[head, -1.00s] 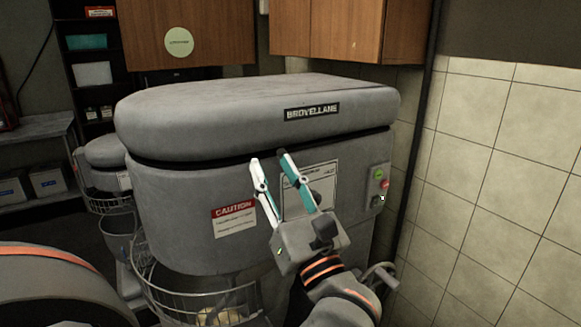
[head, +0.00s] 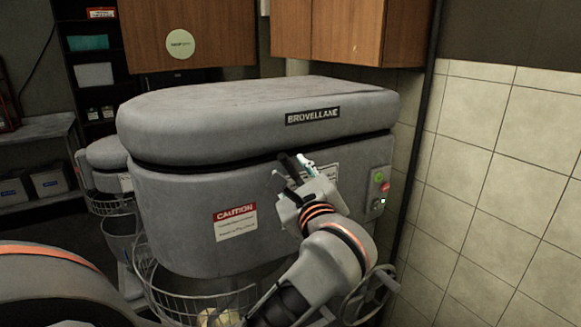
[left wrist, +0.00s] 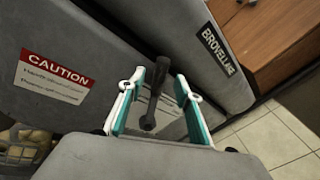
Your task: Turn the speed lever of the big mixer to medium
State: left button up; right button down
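The big grey mixer (head: 180,195) fills the middle of the head view, with a BROVELLANE plate and a red CAUTION label. Its black speed lever (head: 287,167) sticks out from the front below the top cover, partly hidden by my gripper. In the left wrist view the lever (left wrist: 152,100) stands between the two teal-and-white fingers. My left gripper (left wrist: 160,85) is open around it, with a visible gap on each side. In the head view the left gripper (head: 294,168) is in front of the mixer's face. My right gripper is not in view.
A control box (head: 379,188) with green and red buttons is on the mixer's right side. A wire bowl guard (head: 160,290) is below. A smaller mixer (head: 105,154) stands at left. A tiled wall (head: 490,190) is close on the right. Wooden cabinets (head: 345,32) hang above.

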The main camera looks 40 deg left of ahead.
pick_arm(q)
jog(key=shift+w+a, duration=0.4)
jog(key=shift+a, duration=0.1)
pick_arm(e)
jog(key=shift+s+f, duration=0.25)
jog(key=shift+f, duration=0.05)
pick_arm(q)
grip_shut()
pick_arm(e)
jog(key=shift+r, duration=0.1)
